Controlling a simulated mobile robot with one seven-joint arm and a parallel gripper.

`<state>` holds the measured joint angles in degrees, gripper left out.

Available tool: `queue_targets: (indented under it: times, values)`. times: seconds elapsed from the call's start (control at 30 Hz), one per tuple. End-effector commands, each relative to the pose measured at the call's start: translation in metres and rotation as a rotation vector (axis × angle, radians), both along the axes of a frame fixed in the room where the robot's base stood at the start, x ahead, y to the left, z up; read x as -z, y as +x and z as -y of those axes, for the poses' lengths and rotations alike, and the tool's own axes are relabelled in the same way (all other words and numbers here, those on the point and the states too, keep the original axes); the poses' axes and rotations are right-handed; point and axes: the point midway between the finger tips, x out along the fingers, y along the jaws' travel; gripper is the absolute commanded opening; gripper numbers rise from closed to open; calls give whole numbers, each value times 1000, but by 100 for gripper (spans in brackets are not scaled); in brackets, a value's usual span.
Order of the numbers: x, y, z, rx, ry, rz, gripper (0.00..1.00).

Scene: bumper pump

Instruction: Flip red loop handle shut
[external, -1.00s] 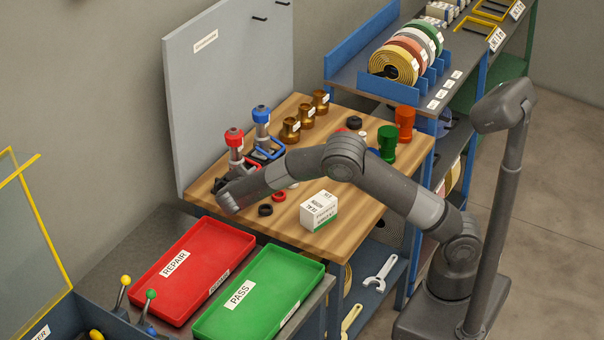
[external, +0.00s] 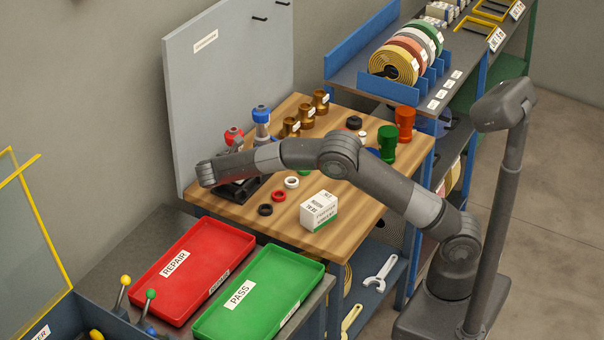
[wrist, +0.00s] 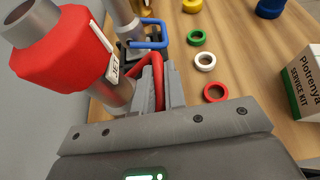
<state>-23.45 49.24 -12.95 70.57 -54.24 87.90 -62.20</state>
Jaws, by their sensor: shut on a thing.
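The red-capped pump (wrist: 62,52) fills the left of the wrist view, with a white label on its cap. Its cap also shows just above my arm in the external view (external: 234,134). The red loop handle (wrist: 158,74) runs from the pump's side between my fingers. My gripper (wrist: 161,88) is shut on the handle, beside the pump body. In the external view my arm hides the handle and the fingers. Part of the handle is also hidden by the fingers in the wrist view.
The blue-capped pump with its blue loop handle (wrist: 151,42) stands close beyond. Green, white and red rings (wrist: 215,92) lie to the right. A white-green service kit box (external: 319,211) stands near the front edge. Red and green trays (external: 192,262) lie in front.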

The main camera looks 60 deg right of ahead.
Motion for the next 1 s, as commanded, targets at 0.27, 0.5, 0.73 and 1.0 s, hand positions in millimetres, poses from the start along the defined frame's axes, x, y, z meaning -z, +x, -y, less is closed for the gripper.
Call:
queue_targets:
  times: [0.27, 0.5, 0.73, 1.0]
  values:
    - [0, 2, 1, 1, -1, -43, 0]
    - [0, 2, 1, 0, -1, -43, 0]
    - [0, 2, 1, 0, -1, -43, 21]
    - [-1, 2, 0, 0, 0, -41, 33]
